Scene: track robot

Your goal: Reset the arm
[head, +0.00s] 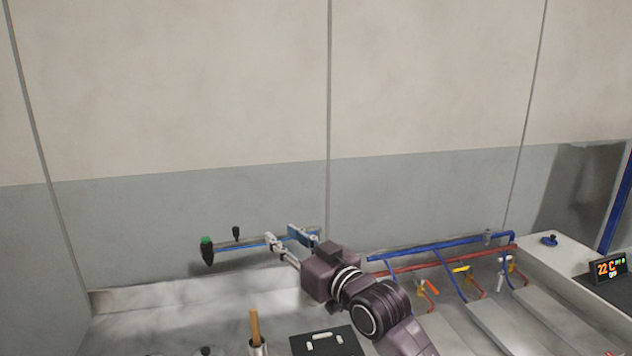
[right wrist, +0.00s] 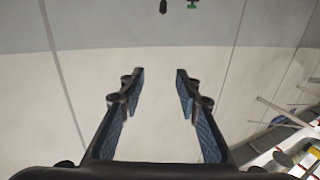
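My right arm comes into the head view from the bottom, right of the middle, and reaches up and to the left. Its right gripper (head: 287,239) is raised in front of the grey lower wall. In the right wrist view the same gripper (right wrist: 160,78) has its two blue-padded fingers well apart. Only wall shows between them, so it is open and empty. My left arm and left gripper are not in either view.
Blue and red pipes (head: 440,248) with coloured valve handles run along the wall at right. A display (head: 609,268) stands at far right. A green-topped dark thing (head: 207,250) shows left of the gripper. A wooden handle (head: 255,327) stands below. The upper wall is bare.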

